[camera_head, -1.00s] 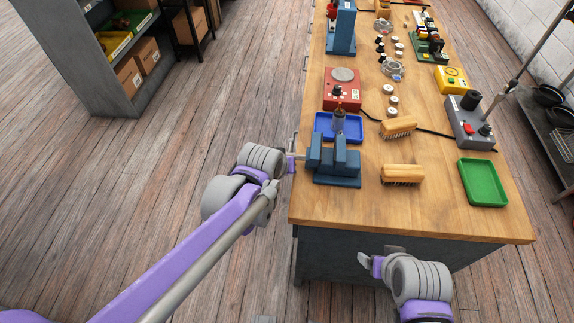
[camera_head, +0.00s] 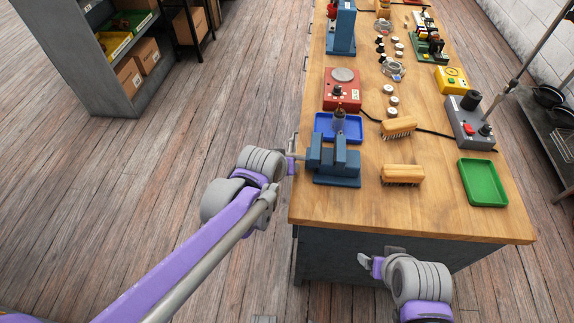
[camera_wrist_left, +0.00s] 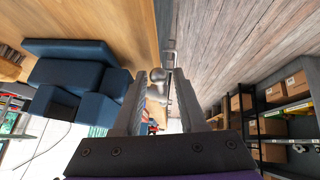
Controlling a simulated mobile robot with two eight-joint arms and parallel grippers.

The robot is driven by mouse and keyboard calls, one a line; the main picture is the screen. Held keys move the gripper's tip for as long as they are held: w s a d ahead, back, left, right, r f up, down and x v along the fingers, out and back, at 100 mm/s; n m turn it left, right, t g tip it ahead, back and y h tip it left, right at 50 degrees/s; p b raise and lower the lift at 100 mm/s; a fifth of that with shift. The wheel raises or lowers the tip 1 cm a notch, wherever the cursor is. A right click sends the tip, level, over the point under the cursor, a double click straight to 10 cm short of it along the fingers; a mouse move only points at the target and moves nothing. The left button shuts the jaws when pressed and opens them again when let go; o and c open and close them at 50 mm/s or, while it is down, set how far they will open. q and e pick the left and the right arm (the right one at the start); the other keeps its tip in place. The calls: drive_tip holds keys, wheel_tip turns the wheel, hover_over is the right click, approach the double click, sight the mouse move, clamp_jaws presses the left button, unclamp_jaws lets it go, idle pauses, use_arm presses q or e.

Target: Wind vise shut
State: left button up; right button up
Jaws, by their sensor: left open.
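The blue vise (camera_head: 338,162) stands on the near left corner of the wooden bench. In the left wrist view the vise (camera_wrist_left: 70,78) is at the left, with a metal handle end (camera_wrist_left: 162,80) showing between my fingers. My left gripper (camera_head: 291,156) is at the vise's left side, just off the bench edge. In the left wrist view the left gripper (camera_wrist_left: 160,105) has its fingers apart on either side of the handle; I cannot tell whether they touch it. My right gripper (camera_head: 371,264) is low in front of the bench's near edge, apart from the vise; its jaw state is unclear.
A blue tray (camera_head: 322,128) lies behind the vise, with a red device (camera_head: 342,93) beyond. Two brushes, one nearer (camera_head: 402,174), lie to the right, then a green tray (camera_head: 484,184) and a grey control box (camera_head: 470,125). The near bench strip (camera_head: 390,217) is clear.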

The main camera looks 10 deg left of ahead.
use_arm(q)
drive_tip(key=p+v, duration=0.1)
drive_tip(key=v, duration=0.9)
drive_tip(key=shift+s+r, duration=0.15)
drive_tip(key=shift+r, duration=0.15)
